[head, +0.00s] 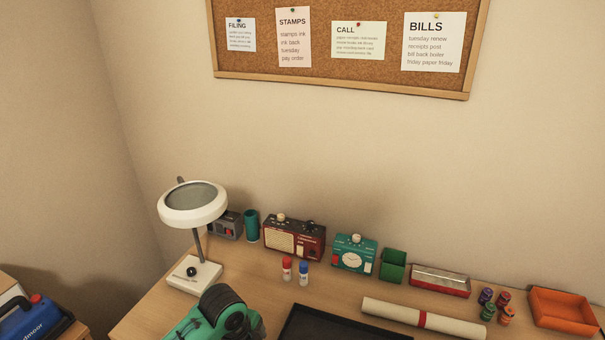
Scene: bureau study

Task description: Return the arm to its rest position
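Neither of my grippers shows in the head view. A green and black rounded part (215,314) at the bottom left looks like a link of my own arm, over the front of the desk (144,319). No fingertips show on it, and I cannot tell from this view whether it holds anything.
A magnifier lamp (193,206) stands at the desk's left. Along the back are a red radio (293,238), teal clock (355,256), green box (393,265) and red tin (440,280). A dark tray (345,325), paper roll (423,317) and orange tray (563,311) lie nearer.

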